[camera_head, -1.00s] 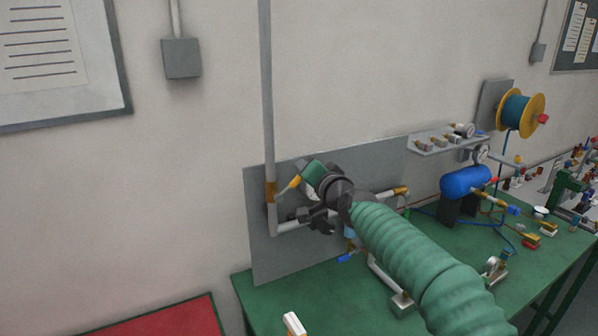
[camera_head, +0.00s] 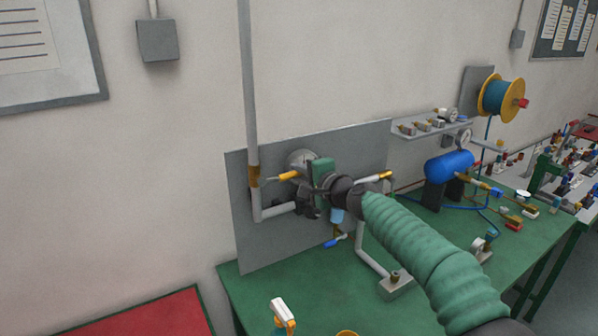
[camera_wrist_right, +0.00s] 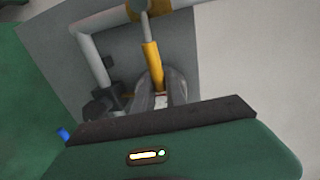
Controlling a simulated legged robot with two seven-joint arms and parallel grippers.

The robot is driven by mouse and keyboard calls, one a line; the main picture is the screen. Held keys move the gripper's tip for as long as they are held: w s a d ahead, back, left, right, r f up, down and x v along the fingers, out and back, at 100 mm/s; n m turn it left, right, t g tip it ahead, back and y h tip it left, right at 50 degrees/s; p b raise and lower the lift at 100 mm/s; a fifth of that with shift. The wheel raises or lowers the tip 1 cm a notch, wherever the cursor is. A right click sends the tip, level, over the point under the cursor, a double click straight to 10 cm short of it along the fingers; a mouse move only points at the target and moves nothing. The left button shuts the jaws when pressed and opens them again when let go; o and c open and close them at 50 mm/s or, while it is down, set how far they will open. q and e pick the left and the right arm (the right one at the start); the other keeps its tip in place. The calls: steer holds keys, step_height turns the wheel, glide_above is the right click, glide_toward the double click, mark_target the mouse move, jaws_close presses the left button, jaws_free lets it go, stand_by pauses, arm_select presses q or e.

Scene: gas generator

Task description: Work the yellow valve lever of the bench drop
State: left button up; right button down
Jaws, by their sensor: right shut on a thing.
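The yellow valve lever (camera_head: 284,176) sits at the vertical grey pipe of the bench drop (camera_head: 251,110), in front of a grey backboard. In the head view it points right from the pipe, nearly level. My right gripper (camera_head: 302,174) comes from the right and meets the lever's free end. In the right wrist view the yellow lever (camera_wrist_right: 152,62) runs down between the two grey fingers (camera_wrist_right: 158,92), which are shut on its end. The fingertips are partly hidden in the head view. My left gripper is not in view.
The green bench (camera_head: 300,290) holds a blue tank (camera_head: 449,166) and small fittings to the right. A round gauge (camera_head: 302,159) is behind my gripper. A small blue-handled valve (camera_head: 335,241) hangs below it. A red surface (camera_head: 150,318) is at lower left.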

steer(key=shift+f, duration=0.25)
steer(key=c, duration=1.8)
jaws_free()
steer(key=o, duration=0.4)
steer(key=shift+w+f, duration=0.15)
steer(key=shift+w, duration=0.2)
steer(key=shift+o, duration=0.2)
steer(key=shift+s, duration=0.1)
steer(key=shift+s, duration=0.1)
